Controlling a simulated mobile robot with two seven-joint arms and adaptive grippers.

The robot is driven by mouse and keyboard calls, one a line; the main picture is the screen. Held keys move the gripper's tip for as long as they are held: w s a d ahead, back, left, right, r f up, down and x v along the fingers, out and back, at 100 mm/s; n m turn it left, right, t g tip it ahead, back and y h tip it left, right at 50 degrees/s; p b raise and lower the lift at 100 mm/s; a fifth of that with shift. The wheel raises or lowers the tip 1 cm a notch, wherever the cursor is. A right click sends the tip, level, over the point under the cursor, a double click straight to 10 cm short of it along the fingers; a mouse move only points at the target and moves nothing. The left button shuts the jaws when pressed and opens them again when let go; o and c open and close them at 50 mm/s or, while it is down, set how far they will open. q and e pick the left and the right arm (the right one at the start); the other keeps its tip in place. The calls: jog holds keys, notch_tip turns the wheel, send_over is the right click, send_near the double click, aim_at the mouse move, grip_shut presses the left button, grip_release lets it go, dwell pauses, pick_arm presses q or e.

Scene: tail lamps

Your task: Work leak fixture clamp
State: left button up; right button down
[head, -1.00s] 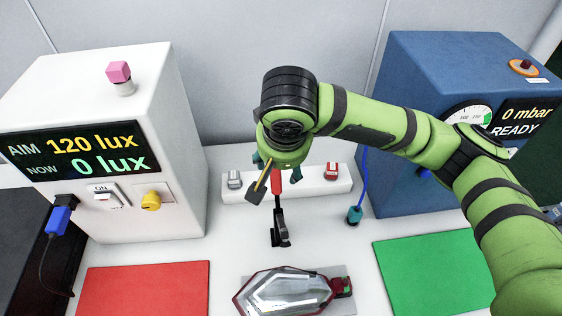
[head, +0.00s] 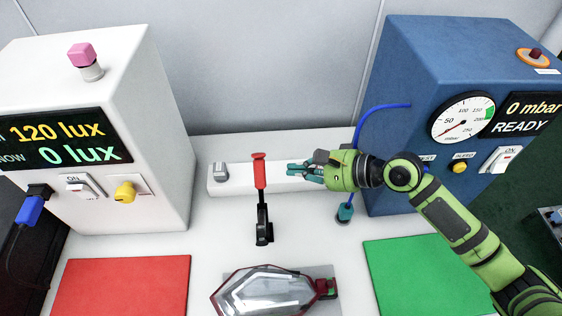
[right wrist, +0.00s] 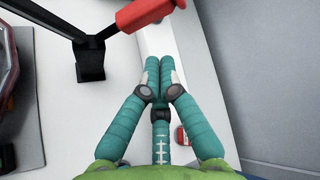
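The toggle clamp (head: 264,226) is black and stands behind the tail lamp. Its red handle (head: 260,172) points up. The tail lamp (head: 268,292), clear with a dark red rim, lies on a grey fixture plate (head: 325,272). My right gripper (head: 292,170) is just right of the red handle, apart from it in the head view. In the right wrist view its teal fingers (right wrist: 160,62) are together with nothing between them. The red handle (right wrist: 150,10) and black clamp (right wrist: 90,62) are ahead and left there. My left gripper is out of view.
A white block (head: 235,181) with a grey switch (head: 220,171) sits behind the clamp. A teal connector (head: 345,212) on a blue hose is at right. Red (head: 120,287) and green (head: 420,275) mats flank the lamp. The white lux box (head: 160,120) and blue pressure box (head: 390,110) stand either side.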

aim_at(260, 182)
pick_arm(q)
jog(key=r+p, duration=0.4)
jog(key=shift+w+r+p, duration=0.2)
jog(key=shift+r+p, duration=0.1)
jog(key=shift+p, duration=0.05)
pick_arm(e)
jog(key=w+a+f+m+t, duration=0.1)
jog(key=w+a+f, duration=0.1)
jog(key=a, duration=0.3)
jog(key=shift+w, duration=0.35)
